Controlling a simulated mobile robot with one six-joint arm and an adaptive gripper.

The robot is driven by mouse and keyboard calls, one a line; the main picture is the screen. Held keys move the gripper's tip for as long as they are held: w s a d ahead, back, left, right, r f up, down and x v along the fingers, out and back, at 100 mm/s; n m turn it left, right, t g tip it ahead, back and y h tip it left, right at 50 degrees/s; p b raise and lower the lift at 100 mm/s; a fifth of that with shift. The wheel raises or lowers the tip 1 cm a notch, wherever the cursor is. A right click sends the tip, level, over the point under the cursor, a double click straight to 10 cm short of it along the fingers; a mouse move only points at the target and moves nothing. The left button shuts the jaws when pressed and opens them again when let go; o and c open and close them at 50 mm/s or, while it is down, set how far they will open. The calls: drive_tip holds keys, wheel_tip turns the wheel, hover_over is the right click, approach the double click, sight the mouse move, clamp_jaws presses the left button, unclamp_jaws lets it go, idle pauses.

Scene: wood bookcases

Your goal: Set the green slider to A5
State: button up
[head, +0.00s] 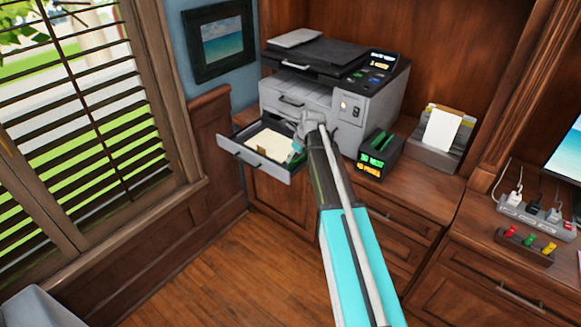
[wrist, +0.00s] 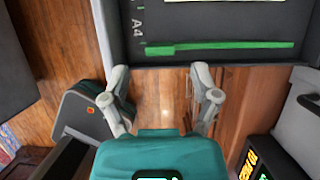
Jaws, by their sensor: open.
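The green slider (wrist: 220,46) is a long thin bar with a small block at its left end, lying across the dark paper tray (wrist: 215,17) in the wrist view. The white label A4 (wrist: 138,28) is beside its left end, on the tray floor; I cannot see an A5 label. In the head view the tray (head: 261,169) is pulled out of the printer with cream paper (head: 268,144) in it. My gripper (wrist: 160,72) is open and empty, its fingertips just below the tray's near edge in the wrist view. In the head view my arm hides the tray's right part.
The printer (head: 375,108) stands on the wood cabinet. To its right are a black box with green and yellow lights (head: 378,155) and a grey paper holder (head: 438,155). A window with blinds (head: 75,110) is at the left. Wood floor (head: 205,265) is clear below the tray.

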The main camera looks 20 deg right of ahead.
sight(302, 156)
drive_tip(key=shift+b+x, duration=1.85)
drive_tip(key=shift+x, duration=0.45)
drive_tip(key=shift+r, duration=0.1)
clamp_jaws()
